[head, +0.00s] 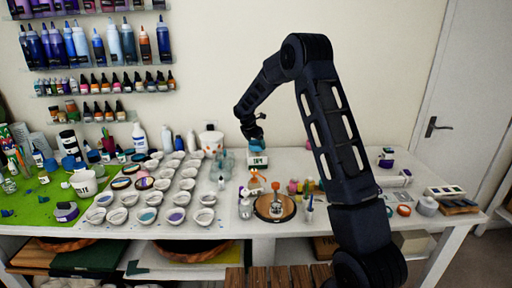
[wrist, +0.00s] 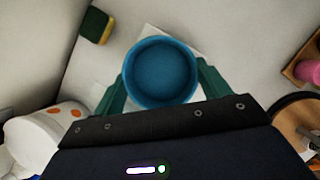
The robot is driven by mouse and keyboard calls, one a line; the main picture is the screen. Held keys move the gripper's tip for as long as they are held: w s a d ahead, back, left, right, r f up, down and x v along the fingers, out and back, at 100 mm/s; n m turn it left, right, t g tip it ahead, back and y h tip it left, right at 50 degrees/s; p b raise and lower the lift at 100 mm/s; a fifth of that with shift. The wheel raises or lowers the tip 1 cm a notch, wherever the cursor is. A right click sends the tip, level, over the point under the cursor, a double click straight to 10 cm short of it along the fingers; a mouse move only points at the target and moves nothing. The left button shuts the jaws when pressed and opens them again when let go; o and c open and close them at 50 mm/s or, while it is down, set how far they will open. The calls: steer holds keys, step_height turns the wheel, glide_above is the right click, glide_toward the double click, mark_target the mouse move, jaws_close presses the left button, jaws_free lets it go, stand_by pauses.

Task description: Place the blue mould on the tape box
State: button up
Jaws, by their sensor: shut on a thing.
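The blue mould (wrist: 161,72) is a round, open cup seen from above in the wrist view. My gripper (wrist: 162,84) is shut on it, with one green finger on each side of its wall. A pale, square-cornered surface, likely the top of the tape box, shows partly behind the mould. In the head view, my gripper (head: 257,141) is low over the tape box (head: 258,160), a small white and green box at the back of the table. The mould is hard to make out there. I cannot tell whether it touches the box.
A white tub with orange spots (head: 211,141) stands left of the box, also in the wrist view (wrist: 45,132). A yellow-green sponge (wrist: 96,26) lies nearby. Clear jars, many white cups and a round wooden board (head: 275,207) are around. The wall is close behind.

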steer(key=shift+f, duration=0.95)
steer(key=shift+f, duration=0.15)
steer(key=o, duration=1)
